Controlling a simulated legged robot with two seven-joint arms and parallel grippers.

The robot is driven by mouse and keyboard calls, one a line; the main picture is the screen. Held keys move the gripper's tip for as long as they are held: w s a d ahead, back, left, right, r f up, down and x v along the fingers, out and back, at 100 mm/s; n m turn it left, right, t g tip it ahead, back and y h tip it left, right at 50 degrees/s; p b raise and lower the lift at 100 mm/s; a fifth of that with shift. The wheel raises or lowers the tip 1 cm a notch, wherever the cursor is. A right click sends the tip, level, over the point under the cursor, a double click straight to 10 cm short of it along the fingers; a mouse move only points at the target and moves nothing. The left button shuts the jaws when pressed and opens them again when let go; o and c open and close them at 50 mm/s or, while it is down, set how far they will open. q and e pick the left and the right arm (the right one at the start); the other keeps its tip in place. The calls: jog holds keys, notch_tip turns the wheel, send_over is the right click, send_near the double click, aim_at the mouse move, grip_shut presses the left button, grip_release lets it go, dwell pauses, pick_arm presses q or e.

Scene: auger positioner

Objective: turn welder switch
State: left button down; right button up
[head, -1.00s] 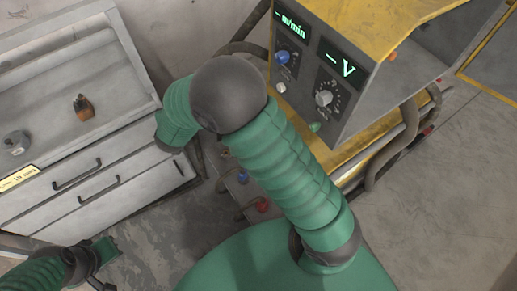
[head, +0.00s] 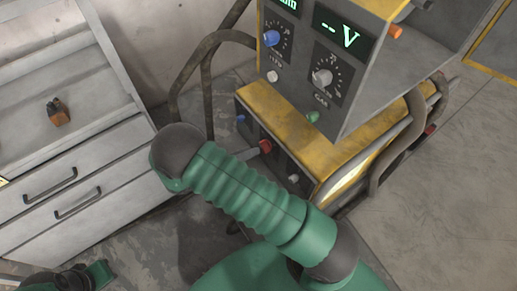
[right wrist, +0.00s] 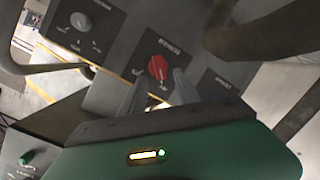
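The welder (head: 372,100) stands at the upper right in the head view, with a red switch (head: 265,147) on its dark lower front panel. In the right wrist view the red switch (right wrist: 157,67) is near the middle, on a panel with a printed label. My right gripper (right wrist: 159,88) is open there, with its two grey fingertips apart, just below and to either side of the switch. I see no clear contact.
The upper panel has a blue knob (head: 271,38), a grey knob (head: 322,77) and a lit display (head: 343,34). Thick hoses (head: 188,75) loop beside the welder. A grey drawer cabinet (head: 110,165) stands at left, with a small orange-brown object (head: 58,112) on top. Floor at right is clear.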

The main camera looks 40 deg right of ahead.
aim_at(266, 146)
jog(key=x, duration=0.4)
jog(key=shift+d+b, duration=0.3)
jog(key=shift+d, duration=0.05)
jog(key=shift+c, duration=0.4)
grip_shut()
